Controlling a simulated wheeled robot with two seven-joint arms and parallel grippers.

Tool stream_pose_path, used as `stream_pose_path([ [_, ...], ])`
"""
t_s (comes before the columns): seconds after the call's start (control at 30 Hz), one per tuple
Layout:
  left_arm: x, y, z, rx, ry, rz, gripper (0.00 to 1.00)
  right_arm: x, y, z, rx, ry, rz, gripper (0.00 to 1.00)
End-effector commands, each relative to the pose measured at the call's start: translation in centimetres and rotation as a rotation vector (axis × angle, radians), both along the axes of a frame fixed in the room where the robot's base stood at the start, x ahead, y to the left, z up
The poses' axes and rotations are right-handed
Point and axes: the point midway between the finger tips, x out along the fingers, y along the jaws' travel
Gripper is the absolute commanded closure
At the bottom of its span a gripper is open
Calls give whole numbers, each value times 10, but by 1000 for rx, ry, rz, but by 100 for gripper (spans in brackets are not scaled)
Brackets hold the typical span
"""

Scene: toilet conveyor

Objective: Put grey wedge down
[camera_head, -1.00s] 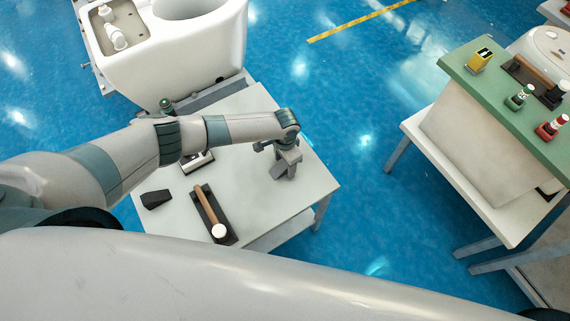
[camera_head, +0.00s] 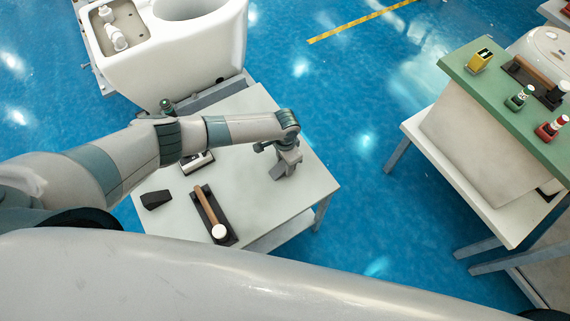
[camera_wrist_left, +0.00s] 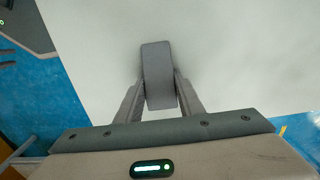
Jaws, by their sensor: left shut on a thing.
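The grey wedge (camera_wrist_left: 158,75) is held between the two fingers of my left gripper (camera_wrist_left: 159,98) in the left wrist view. In the head view my left gripper (camera_head: 286,160) is at the right part of the small white table (camera_head: 255,210), pointing down with the wedge (camera_head: 280,171) at its tips. The wedge is at or very near the tabletop; I cannot tell whether it touches. My right gripper is not in view.
On the table lie a dark wedge (camera_head: 155,199), a hammer (camera_head: 207,207) in a dark tray and a dark-and-white item (camera_head: 197,162). A white toilet (camera_head: 175,50) stands behind. A green-topped bench (camera_head: 500,95) is at the right. Bare tabletop surrounds the gripper.

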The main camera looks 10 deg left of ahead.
Motion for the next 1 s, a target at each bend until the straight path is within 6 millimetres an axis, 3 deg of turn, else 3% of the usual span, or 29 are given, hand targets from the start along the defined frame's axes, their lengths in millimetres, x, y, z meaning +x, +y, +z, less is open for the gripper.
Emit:
stream_pose_path([
  [0.27,1,0,12,-2,-1,0,97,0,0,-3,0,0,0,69],
  [0.5,2,-1,41,-3,-4,-1,97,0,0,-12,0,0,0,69],
  [1.0,-77,-16,86,-4,-2,-3,97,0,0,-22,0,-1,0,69],
])
